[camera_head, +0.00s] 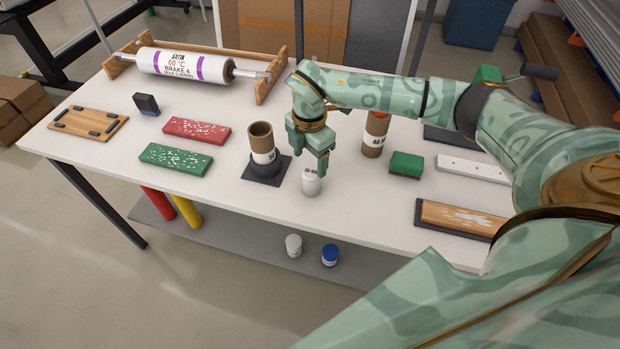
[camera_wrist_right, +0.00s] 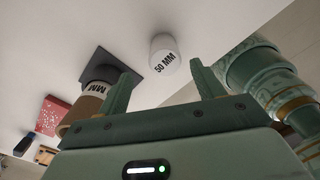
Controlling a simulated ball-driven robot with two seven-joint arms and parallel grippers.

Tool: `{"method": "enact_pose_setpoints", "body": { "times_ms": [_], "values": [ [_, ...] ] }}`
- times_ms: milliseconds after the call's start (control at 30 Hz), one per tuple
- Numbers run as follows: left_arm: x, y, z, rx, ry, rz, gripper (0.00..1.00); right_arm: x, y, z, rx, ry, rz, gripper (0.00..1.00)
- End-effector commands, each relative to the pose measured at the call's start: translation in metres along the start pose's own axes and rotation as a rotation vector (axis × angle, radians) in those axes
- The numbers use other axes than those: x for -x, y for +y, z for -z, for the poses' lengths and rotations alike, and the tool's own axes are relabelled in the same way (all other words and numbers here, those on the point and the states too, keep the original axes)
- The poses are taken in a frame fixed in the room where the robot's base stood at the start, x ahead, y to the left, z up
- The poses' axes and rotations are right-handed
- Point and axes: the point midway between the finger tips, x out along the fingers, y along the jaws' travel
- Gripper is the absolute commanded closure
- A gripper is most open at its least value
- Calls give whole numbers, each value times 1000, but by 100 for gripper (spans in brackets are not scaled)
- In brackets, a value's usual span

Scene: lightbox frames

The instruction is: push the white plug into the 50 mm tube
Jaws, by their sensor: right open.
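The white plug (camera_head: 311,184) stands upright near the table's front edge. In the right wrist view the plug (camera_wrist_right: 164,57) shows a "50 MM" mark. My right gripper (camera_head: 314,160) points down just above it in the head view. In the wrist view my open fingers (camera_wrist_right: 163,85) are apart, with the plug past their tips; I cannot tell whether they touch it. The brown tube (camera_head: 261,133) stands upright to the left in a dark base (camera_head: 248,170), its top open; its label is only partly readable. It also shows in the wrist view (camera_wrist_right: 72,128), partly hidden behind my gripper. My left gripper is out of view.
A second brown tube (camera_head: 374,136), marked 40, stands right of my gripper. A green block (camera_head: 405,163) and a wooden board (camera_head: 455,218) lie further right. Red (camera_head: 197,131) and green (camera_head: 175,159) plates lie left. A white roller (camera_head: 185,65) rests behind on wooden stands.

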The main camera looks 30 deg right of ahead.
Motion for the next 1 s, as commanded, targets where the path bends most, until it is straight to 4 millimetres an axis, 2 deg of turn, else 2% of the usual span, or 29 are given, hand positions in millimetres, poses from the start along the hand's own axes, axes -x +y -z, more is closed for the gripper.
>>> {"method": "enact_pose_setpoints", "body": {
  "times_ms": [33, 133, 433, 667, 833, 867, 1000],
  "values": [
    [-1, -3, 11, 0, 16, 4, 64, -3, 0, 0, -1, 0, 1, 33],
    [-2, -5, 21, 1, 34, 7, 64, -9, -1, 0, -1, 1, 1, 33],
    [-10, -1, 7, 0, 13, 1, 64, -53, -4, -2, -1, 1, 2, 33],
    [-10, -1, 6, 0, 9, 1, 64, -56, -4, -3, -1, 0, 0, 33],
    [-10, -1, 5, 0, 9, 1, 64, -56, -4, -3, 0, 0, 0, 77],
    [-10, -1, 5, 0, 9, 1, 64, -56, -4, -3, 0, 0, 0, 82],
    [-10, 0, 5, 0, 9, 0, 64, -55, -4, -3, 0, 0, -1, 82]
  ]
}}
